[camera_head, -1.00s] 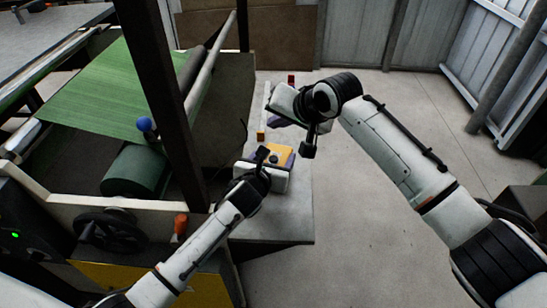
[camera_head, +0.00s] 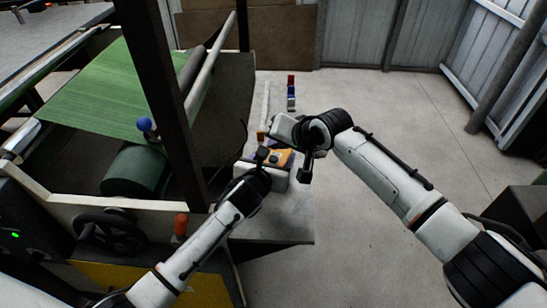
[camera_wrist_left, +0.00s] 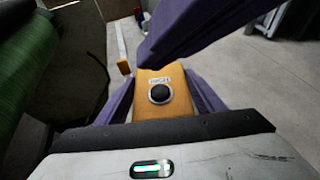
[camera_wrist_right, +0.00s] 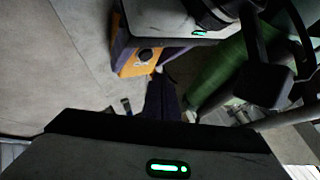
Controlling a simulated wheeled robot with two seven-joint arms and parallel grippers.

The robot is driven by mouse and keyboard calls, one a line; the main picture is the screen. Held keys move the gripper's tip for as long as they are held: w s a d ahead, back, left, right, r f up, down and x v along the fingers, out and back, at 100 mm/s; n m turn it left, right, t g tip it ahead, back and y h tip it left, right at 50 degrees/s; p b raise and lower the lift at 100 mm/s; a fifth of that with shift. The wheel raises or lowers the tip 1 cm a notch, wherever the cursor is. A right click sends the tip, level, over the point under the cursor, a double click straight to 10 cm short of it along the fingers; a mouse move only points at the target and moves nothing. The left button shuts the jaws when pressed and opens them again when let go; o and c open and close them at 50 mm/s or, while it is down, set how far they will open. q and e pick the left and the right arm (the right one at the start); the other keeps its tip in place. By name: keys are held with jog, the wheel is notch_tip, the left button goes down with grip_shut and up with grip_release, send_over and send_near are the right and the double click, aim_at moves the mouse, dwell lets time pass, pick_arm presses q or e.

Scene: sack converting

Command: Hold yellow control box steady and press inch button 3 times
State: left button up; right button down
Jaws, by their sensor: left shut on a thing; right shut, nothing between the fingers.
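The yellow control box (camera_head: 284,158) sits over the grey bench top. In the left wrist view its yellow face (camera_wrist_left: 175,80) carries an INCH label and a round black button (camera_wrist_left: 160,94). My left gripper (camera_head: 266,160) is shut on the box, with purple fingers (camera_wrist_left: 208,95) along its sides. My right gripper is shut and empty; its purple fingers (camera_wrist_right: 160,95) show in the right wrist view close to the box (camera_wrist_right: 133,63). In the left wrist view they hang above the box's far end, near the button; I cannot tell whether they touch.
A grey bench (camera_head: 292,222) lies under the box. Several small coloured blocks (camera_head: 291,88) and a white strip (camera_head: 265,100) lie behind. The machine with a green sheet (camera_head: 115,80), dark post (camera_head: 165,100) and blue knob (camera_head: 144,124) stands left.

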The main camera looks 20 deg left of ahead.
aim_at(276, 163)
jog(key=shift+f, duration=0.95)
dwell(1.4)
jog(key=shift+f, duration=0.4)
jog(key=shift+f, duration=0.5)
dwell(0.7)
jog(key=shift+r, duration=3.4)
dwell(0.5)
